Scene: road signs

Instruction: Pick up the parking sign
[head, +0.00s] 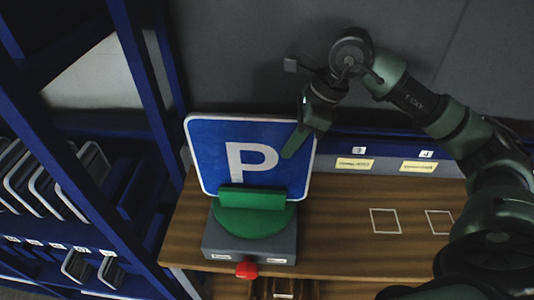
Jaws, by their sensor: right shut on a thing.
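The parking sign (215,155) is a blue square with a white border and a white letter P. It stands upright, leaning back slightly, with its lower edge at a green round holder (252,220) on a grey base box (225,240). My right gripper (300,138) reaches in from the right and is shut on the sign's upper right edge. One finger lies across the front face; the other is hidden behind the sign. My left gripper is not in view.
The wooden table (340,255) has white outlined squares (385,221) and is clear to the right. A red button (246,270) sits at the box's front. A blue rack (75,200) with several grey-edged panels stands at the left.

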